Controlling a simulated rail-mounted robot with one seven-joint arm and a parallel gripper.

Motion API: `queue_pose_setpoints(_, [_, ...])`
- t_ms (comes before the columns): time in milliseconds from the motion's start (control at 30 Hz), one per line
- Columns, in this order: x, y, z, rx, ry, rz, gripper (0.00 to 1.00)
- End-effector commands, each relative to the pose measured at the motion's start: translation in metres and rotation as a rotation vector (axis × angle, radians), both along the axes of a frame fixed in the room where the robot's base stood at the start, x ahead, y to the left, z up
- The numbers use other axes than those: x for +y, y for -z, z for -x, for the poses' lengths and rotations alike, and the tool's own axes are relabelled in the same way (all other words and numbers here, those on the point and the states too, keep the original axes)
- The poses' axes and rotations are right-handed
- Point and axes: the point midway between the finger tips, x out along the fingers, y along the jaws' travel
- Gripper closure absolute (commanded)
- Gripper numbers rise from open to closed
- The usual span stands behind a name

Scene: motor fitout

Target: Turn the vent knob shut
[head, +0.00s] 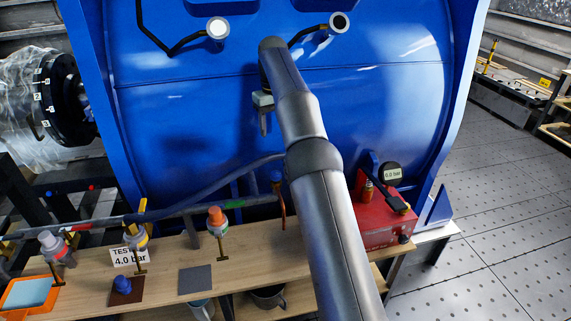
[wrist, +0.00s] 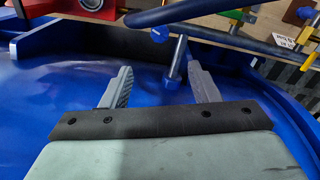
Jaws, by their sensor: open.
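A small blue knob (head: 276,177) stands upright on the pipe in front of the blue vessel, above a red lever. I take it for the vent knob but cannot be certain. My gripper (head: 265,122) is open and empty, fingers pointing down, above the knob and in front of the vessel. Both fingers (wrist: 160,72) show apart in the wrist view, with nothing visibly clamped between them. My arm hides part of the pipe.
A red pump box (head: 380,222) with a gauge (head: 391,173) reading 0.0 bar stands right. A pipe (wrist: 230,37) crosses beyond the fingers.

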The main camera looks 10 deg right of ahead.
Motion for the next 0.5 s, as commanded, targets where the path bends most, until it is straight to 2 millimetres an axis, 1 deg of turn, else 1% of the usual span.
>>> queue_pose_setpoints(33, [0.000, 0.013, 0.001, 0.003, 0.001, 0.000, 0.45])
queue_pose_setpoints(167, [-0.001, 0.038, 0.001, 0.003, 0.002, 0.000, 0.45])
queue_pose_setpoints(500, [-0.001, 0.109, 0.001, 0.002, 0.004, 0.001, 0.45])
